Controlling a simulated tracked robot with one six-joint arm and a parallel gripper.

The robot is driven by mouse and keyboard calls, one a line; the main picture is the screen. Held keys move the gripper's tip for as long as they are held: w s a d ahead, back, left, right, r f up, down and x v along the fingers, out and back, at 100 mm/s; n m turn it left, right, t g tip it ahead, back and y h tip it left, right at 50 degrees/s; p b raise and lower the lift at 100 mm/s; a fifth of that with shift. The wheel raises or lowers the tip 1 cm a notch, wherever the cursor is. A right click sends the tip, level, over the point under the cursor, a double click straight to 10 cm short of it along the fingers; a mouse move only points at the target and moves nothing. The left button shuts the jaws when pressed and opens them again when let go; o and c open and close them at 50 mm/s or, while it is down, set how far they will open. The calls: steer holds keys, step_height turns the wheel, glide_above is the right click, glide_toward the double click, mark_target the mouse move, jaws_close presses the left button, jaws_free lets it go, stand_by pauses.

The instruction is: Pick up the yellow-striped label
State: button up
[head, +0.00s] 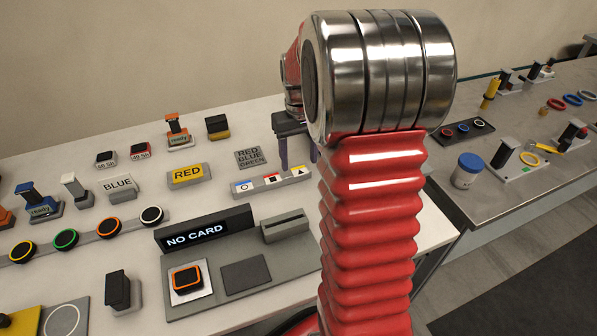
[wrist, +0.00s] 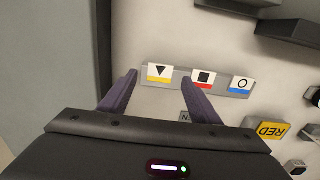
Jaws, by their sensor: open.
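The yellow-striped label (wrist: 158,75) is a small white card with a black triangle and a yellow stripe, at one end of a grey holder strip (wrist: 178,85). In the head view the yellow-striped label (head: 299,170) is at the strip's right end. My gripper (head: 297,152) is open and points down over that end. In the wrist view its two purple-grey fingers appear on either side of the yellow-striped label, with nothing between them. I cannot tell the exact height of the fingertips above it.
A red-striped label (wrist: 203,78) with a black square stands next to it, close to one finger. A blue-striped label (wrist: 241,86) with a circle is farther along. A yellow RED block (head: 188,174), a grey plate (head: 250,158) and a NO CARD reader (head: 205,232) are nearby.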

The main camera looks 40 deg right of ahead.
mark_target(299, 171)
steer(key=shift+f, duration=1.2)
steer(key=shift+c, duration=0.4)
steer(key=c, duration=1)
